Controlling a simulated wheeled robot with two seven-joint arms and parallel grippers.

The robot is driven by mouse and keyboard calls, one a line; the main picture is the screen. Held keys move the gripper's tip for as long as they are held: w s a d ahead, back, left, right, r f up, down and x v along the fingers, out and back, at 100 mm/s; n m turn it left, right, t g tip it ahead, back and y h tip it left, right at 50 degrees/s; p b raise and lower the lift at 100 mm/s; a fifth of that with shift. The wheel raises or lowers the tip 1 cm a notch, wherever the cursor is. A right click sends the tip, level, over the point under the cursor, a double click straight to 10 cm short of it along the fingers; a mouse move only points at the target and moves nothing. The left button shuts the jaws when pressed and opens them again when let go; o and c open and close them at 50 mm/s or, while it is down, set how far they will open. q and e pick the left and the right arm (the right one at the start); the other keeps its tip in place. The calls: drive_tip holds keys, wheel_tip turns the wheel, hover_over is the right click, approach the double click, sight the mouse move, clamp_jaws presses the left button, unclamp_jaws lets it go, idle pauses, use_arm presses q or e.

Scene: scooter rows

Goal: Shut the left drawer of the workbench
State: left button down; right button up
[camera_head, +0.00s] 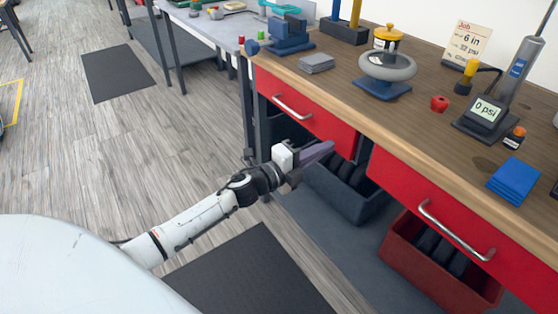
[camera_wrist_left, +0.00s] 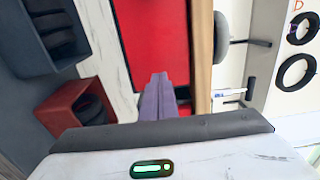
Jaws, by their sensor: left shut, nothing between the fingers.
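The left drawer (camera_head: 325,124) of the workbench (camera_head: 420,125) has a red front with a silver bar handle (camera_head: 292,107). Its front looks flush or nearly flush under the wooden top; I cannot tell if a small gap is left. My left gripper (camera_head: 328,148) is shut and empty, its purple fingers at the lower right part of this drawer front. In the left wrist view the fingers (camera_wrist_left: 160,82) point at a plain red panel (camera_wrist_left: 150,35); I cannot tell whether they touch it. The handle is not seen there. My right gripper is out of view.
The right red drawer (camera_head: 405,185) has its own bar handle (camera_head: 455,232). Below stand a dark bin (camera_head: 345,203) and a red bin (camera_head: 425,280). A vise (camera_head: 290,38), a gauge (camera_head: 485,112) and other items are on the top. The floor on the left is clear.

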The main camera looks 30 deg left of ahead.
use_arm(q)
drive_tip(key=v, duration=1)
drive_tip(key=shift+s, duration=0.25)
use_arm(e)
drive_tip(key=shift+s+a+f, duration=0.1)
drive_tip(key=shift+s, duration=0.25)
use_arm(q)
drive_tip(key=s+d+f+n+g+y+p, duration=0.1)
drive_tip(key=s+d+f+n+g, duration=0.3)
drive_tip(key=s+f+n, duration=0.5)
drive_tip(key=s+d+f+n+g+y+p, duration=0.2)
drive_tip(key=s+d+f+n+g, duration=0.2)
drive_tip(key=s+d+f+n, duration=0.4)
drive_tip(key=s+n, duration=0.2)
drive_tip(key=s, duration=0.5)
drive_tip(key=shift+d+f+n+y, duration=0.3)
drive_tip(key=shift+d+f+n, duration=0.05)
drive_tip(key=shift+f+n, duration=0.05)
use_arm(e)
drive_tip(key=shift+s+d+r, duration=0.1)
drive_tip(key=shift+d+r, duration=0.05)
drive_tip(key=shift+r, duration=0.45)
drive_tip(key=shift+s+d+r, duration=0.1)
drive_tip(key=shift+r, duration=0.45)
